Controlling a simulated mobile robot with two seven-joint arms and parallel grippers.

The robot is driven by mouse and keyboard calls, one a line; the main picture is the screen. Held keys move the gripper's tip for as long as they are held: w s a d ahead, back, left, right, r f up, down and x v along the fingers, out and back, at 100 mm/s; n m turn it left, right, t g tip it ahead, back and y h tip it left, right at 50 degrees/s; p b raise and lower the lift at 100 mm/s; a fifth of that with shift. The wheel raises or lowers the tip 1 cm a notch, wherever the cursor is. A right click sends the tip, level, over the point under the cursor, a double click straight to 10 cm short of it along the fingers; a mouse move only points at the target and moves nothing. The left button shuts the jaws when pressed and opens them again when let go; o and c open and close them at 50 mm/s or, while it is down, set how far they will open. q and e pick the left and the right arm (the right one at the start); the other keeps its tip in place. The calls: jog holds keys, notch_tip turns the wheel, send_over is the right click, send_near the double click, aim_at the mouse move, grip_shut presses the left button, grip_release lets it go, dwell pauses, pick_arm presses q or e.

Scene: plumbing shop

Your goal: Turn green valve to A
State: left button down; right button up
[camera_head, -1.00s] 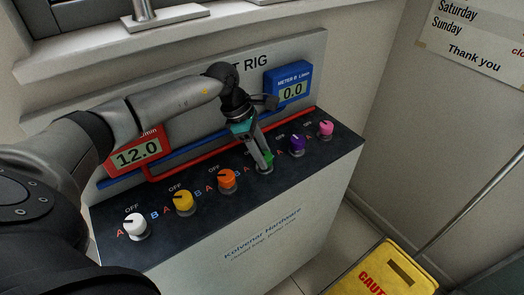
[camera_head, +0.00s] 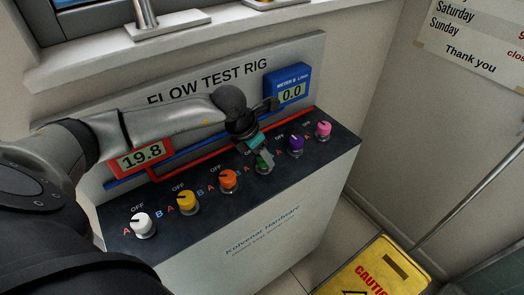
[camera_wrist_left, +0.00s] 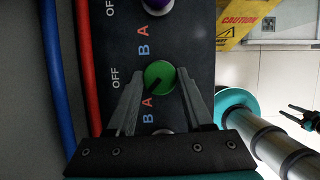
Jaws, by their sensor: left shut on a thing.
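The green valve (camera_head: 263,160) is a round knob on the dark panel of the test rig. In the left wrist view the green valve (camera_wrist_left: 159,75) sits between the fingers of my left gripper (camera_wrist_left: 160,82), which is shut on it. Its dark pointer mark faces lower left, between the OFF label (camera_wrist_left: 115,78) and the red A (camera_wrist_left: 147,102). In the head view my left gripper (camera_head: 262,155) partly hides the valve. A small dark two-pronged thing at the right edge of the left wrist view looks like my right gripper (camera_wrist_left: 304,114); its opening is unclear.
White (camera_head: 142,225), yellow (camera_head: 187,203) and orange (camera_head: 228,180) knobs line up left of the green one; purple (camera_head: 296,145) and pink (camera_head: 323,130) are right. The red meter (camera_head: 141,156) reads 19.8; blue meter B (camera_head: 289,90) reads 0.0. A yellow caution sign (camera_head: 378,272) stands front right.

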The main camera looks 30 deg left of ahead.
pick_arm(q)
jog(key=shift+d+n+y, duration=0.1)
jog(key=shift+n+y, duration=0.4)
jog(key=shift+n, duration=0.7)
jog(key=shift+c, duration=1.5)
grip_release()
jog(key=v, duration=1.5)
jog(key=shift+p, duration=0.3)
jog(key=shift+s+d, duration=0.1)
jog(key=shift+d, duration=0.05)
